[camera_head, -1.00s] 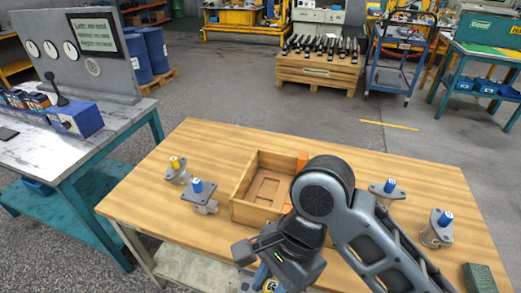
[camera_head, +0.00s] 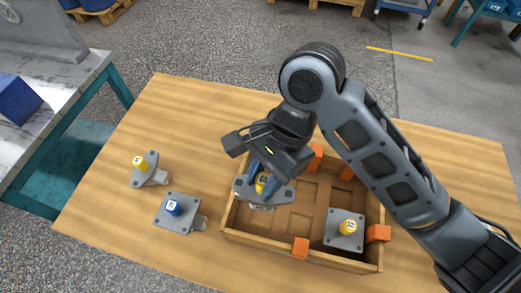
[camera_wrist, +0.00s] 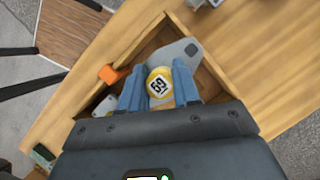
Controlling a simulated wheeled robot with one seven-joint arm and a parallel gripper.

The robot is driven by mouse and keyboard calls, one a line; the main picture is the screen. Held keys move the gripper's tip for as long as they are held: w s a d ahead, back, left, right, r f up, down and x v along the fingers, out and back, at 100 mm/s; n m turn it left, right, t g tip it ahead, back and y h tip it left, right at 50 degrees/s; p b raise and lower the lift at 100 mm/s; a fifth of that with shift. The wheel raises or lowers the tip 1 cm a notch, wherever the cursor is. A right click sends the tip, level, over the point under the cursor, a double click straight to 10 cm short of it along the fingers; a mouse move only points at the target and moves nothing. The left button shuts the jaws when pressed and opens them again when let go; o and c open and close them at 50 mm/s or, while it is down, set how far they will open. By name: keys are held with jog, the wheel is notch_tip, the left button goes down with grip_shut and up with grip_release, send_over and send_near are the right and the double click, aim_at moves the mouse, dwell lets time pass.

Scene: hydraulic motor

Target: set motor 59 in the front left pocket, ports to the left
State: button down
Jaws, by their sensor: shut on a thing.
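Motor 59 has a yellow cap and a grey flange (camera_head: 281,194). My gripper (camera_head: 262,180) is shut on its cap, with the blue fingers on either side. I cannot tell whether the flange is clear of the crate floor. Its port side is not clearly seen.
A yellow-capped motor (camera_head: 346,230) sits in the crate's front right pocket. Orange blocks (camera_head: 301,247) stand along the crate walls. Left of the crate are a blue-capped motor (camera_head: 176,211) and another yellow-capped motor (camera_head: 148,169). The table's left back area is clear.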

jog(key=shift+w, duration=0.1)
jog(key=shift+f+b, duration=0.55)
jog(key=shift+f, duration=2.05)
notch_tip(320, 180, down, 3)
jog(key=b, duration=0.3)
jog(key=shift+r, duration=0.2)
jog(key=shift+f+b, duration=0.95)
jog(key=shift+f, duration=1.2)
jog(key=shift+f, duration=0.6)
jog(key=c, duration=0.7)
grip_release()
jog(key=shift+c, duration=0.2)
